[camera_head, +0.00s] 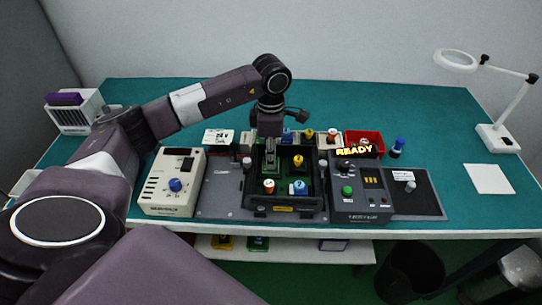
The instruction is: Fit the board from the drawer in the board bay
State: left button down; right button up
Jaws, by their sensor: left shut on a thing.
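My left gripper (270,140) reaches down over the back left part of a black open-topped frame (286,207) at the middle of the table. It is shut on a small grey-green piece (270,157), mostly hidden by the fingers; I cannot tell whether this is the board or a part of one. Inside the frame are dark green surfaces, a yellow-topped part (298,161), a white part with a red top (268,186) and a blue part (299,187). I cannot tell whether the held piece touches the frame's floor. My right gripper is not in view.
A cream instrument with a blue knob (174,186) stands left of the frame. A grey tester (359,205) with a lit READY sign stands right. Behind are a red bin (365,139) and several small knobbed parts. A magnifier lamp (497,137) is far right.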

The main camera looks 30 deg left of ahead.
pick_arm(q)
jog(key=shift+f+b, duration=0.55)
jog(key=shift+b, duration=0.1)
dwell(0.8)
jog(key=c, duration=1.7)
grip_release()
jog(key=shift+r, duration=0.2)
jog(key=shift+r+p, duration=1.55)
jog(key=shift+r, duration=0.8)
jog(key=shift+r+p, duration=1.1)
jog(key=shift+r, duration=0.9)
